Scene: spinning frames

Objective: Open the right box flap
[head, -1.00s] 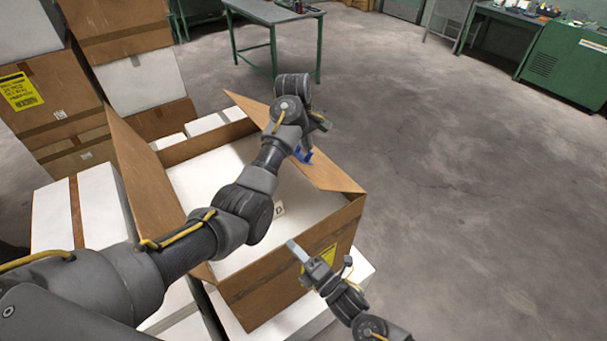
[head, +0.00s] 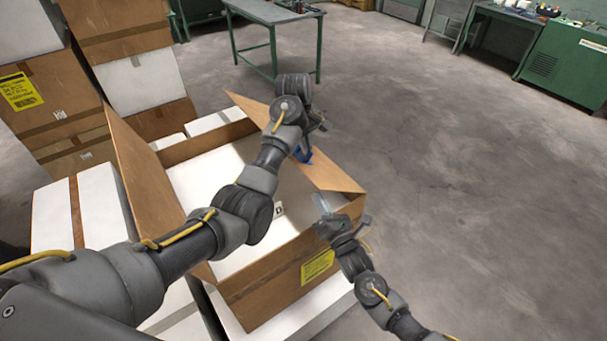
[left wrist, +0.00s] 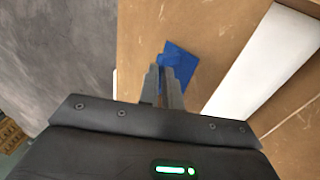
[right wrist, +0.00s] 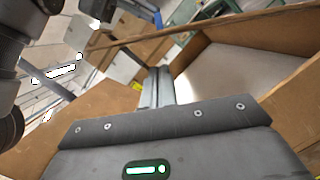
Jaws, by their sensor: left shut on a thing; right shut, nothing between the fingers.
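An open cardboard box (head: 270,290) stands below my arms, with a white surface inside. Its right flap (head: 335,178) slants along the right side, partly over the opening. A blue tab (head: 304,157) is on that flap and also shows in the left wrist view (left wrist: 180,60). My left gripper (head: 301,150) is at the flap, shut on the blue tab; its fingers (left wrist: 165,82) partly hide the tab. My right gripper (head: 321,203) is shut and empty over the box's near right corner, close to the flap's near end. Its closed fingers show in the right wrist view (right wrist: 158,87).
The left flap (head: 140,165) stands up. White boxes (head: 95,205) and stacked cardboard boxes (head: 60,95) fill the left side. A green-legged table (head: 272,14) is at the back. The floor to the right is clear. My left arm crosses over the box.

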